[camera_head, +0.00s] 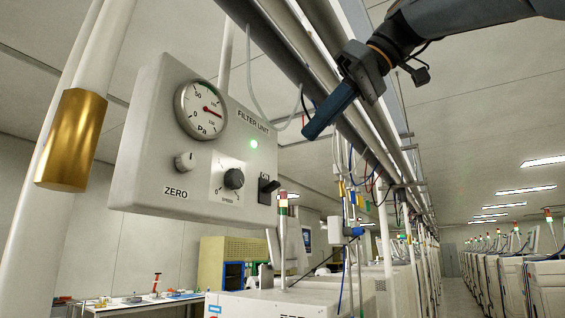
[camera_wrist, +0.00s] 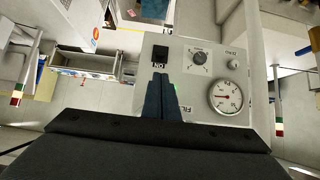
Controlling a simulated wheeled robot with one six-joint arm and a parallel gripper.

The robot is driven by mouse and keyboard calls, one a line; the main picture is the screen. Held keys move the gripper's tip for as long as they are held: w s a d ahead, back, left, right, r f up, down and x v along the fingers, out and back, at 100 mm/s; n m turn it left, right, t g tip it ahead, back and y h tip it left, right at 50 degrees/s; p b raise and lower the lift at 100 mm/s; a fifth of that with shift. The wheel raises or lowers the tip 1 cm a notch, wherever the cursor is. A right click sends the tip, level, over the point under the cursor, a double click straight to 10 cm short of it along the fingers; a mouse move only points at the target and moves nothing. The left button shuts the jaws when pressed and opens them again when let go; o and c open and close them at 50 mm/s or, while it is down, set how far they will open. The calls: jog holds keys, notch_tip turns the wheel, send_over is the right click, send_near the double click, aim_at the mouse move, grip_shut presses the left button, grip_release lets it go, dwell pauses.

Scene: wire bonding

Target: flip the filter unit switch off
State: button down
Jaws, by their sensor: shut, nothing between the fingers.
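The filter unit (camera_head: 150,150) is a pale grey box with a gauge, a ZERO knob, a SPEED dial and a lit green lamp (camera_head: 253,144). Its black switch (camera_head: 268,188) sits at the lower right of the face, with a lever sticking out. In the wrist view the switch (camera_wrist: 159,55) shows with an ON label beside it. My gripper (camera_head: 308,132) is shut and empty, its blue fingers above and to the right of the unit, apart from the switch. In the wrist view my gripper's fingertips (camera_wrist: 161,77) appear just below the switch and partly cover the panel.
A gold-sleeved white pipe (camera_head: 68,140) stands left of the unit. Rails and hanging cables (camera_head: 355,170) run behind and right of it. White machines (camera_head: 520,275) line the aisle at right. The space in front of the switch looks clear.

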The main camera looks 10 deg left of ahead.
aim_at(272, 187)
jog(key=shift+f, duration=0.1)
jog(key=p+x, duration=0.1)
jog(key=x, duration=0.8)
jog(key=shift+w+a+f, duration=0.15)
jog(key=shift+a, duration=0.05)
jog(key=shift+w+a+f, duration=0.1)
jog(key=shift+a+f, duration=0.05)
jog(key=shift+w, duration=0.1)
